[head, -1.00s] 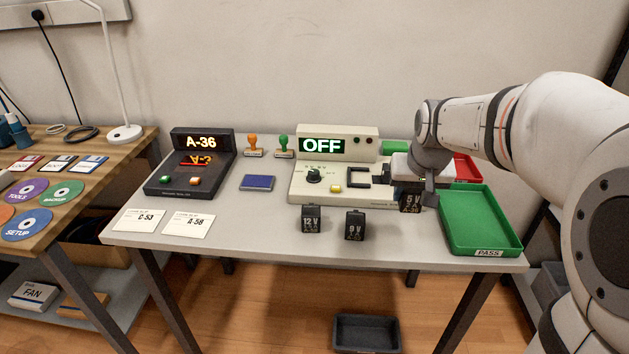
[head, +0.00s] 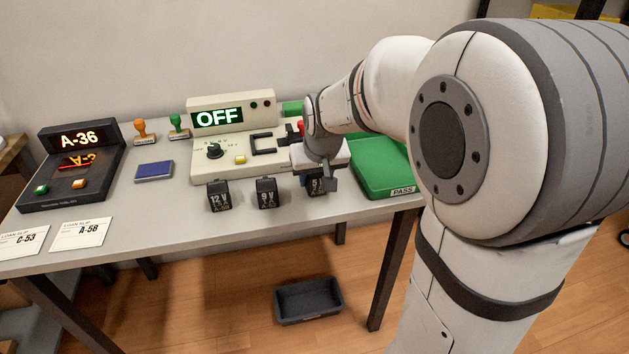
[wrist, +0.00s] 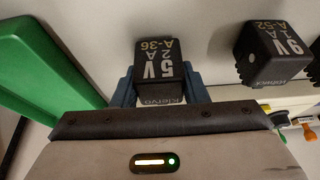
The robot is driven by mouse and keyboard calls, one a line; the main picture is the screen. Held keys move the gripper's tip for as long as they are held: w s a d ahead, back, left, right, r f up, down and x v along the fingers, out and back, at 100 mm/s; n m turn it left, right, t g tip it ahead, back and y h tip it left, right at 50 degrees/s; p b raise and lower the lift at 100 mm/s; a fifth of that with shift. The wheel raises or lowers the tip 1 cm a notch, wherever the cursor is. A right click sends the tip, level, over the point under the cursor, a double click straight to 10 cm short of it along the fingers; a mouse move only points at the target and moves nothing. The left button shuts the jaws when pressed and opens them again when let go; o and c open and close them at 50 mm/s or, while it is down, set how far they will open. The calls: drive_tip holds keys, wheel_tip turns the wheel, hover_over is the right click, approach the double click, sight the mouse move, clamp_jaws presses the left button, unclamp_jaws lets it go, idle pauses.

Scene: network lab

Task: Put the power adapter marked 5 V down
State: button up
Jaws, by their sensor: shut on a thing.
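The power adapter marked 5 V (wrist: 160,68) is a black block with white print, also reading 2 A and A-36. In the wrist view it sits between the blue fingers of my gripper (wrist: 160,88), which is shut on it. In the head view the adapter (head: 316,186) shows partly below my gripper (head: 318,178), at the right end of the row of adapters near the table's front. The gripper's wrist hides its upper part. I cannot tell whether its underside touches the table.
The 9 V adapter (head: 266,194) and 12 V adapter (head: 219,196) stand to the left. The test unit reading OFF (head: 235,150) is behind them. A green PASS tray (head: 383,172) lies close on the right. A dark bin (head: 309,300) is on the floor.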

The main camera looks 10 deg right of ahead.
drive_tip(key=shift+f, duration=0.3)
drive_tip(key=shift+f, duration=0.15)
drive_tip(key=o, duration=1.1)
drive_tip(key=shift+r, duration=0.35)
drive_tip(key=p+v, duration=0.3)
drive_tip(key=v, duration=0.8)
drive_tip(key=s+f+g, duration=0.1)
drive_tip(key=s+f, duration=0.2)
drive_tip(key=s, duration=0.2)
drive_tip(key=s+f+g, duration=0.1)
drive_tip(key=s+f, duration=0.2)
drive_tip(key=s, duration=0.3)
drive_tip(key=s+f+g, duration=0.1)
drive_tip(key=s+f, duration=0.2)
drive_tip(key=s, duration=0.3)
drive_tip(key=shift+f, duration=0.15)
